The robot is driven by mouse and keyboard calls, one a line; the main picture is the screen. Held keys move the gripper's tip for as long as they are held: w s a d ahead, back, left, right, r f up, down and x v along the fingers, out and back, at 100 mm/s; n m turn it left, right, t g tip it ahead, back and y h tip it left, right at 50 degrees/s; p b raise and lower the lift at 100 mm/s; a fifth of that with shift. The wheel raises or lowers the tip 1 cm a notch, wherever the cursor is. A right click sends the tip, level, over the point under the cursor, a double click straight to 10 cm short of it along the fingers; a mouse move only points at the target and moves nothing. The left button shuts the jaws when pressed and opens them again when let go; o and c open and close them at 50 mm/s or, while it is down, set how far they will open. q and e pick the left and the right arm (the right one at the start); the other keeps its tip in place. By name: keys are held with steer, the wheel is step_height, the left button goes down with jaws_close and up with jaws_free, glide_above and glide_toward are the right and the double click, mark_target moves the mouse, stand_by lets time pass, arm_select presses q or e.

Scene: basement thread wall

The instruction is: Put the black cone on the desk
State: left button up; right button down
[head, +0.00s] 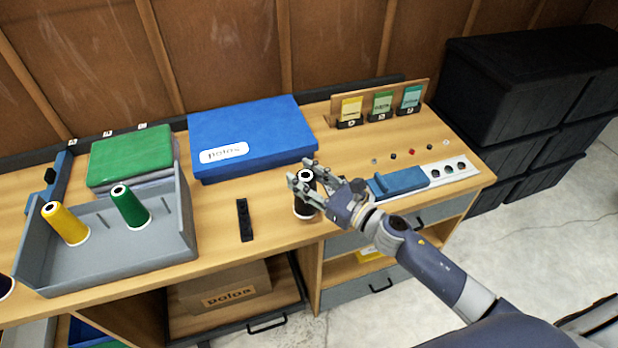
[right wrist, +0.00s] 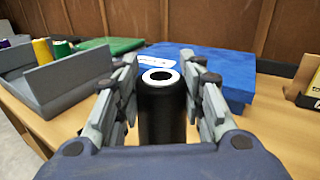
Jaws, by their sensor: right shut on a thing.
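The black cone (head: 305,208) is upright at the desk's front edge in the head view, with a white ring on top and a pale rim at its base. My right gripper (head: 303,177) is shut on it, with fingers at both sides. In the right wrist view the cone (right wrist: 162,112) stands between the fingers (right wrist: 160,85). The wooden desk (head: 285,231) lies under and behind it. I cannot tell whether the cone's base touches the desktop. My left gripper is not in view.
A blue box (head: 260,140) lies behind the cone. A black bar (head: 244,220) lies to its left. A grey tray (head: 130,255) holds a yellow cone (head: 65,224) and a green cone (head: 131,207). A blue block (head: 401,181) lies to the right.

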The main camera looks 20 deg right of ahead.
steer(key=shift+w+d, duration=0.6)
steer(key=shift+w, duration=0.1)
steer(key=f, duration=0.3)
steer(key=shift+w+d+f, duration=0.2)
steer(key=shift+w+d, duration=0.1)
steer(key=shift+w, duration=0.1)
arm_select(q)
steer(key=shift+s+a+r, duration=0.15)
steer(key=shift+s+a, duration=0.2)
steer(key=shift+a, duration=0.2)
arm_select(e)
steer(key=shift+f, duration=0.1)
steer(key=shift+f, duration=0.2)
steer(key=c, duration=1)
jaws_free()
steer(key=shift+c, duration=0.2)
steer(key=shift+s, duration=0.1)
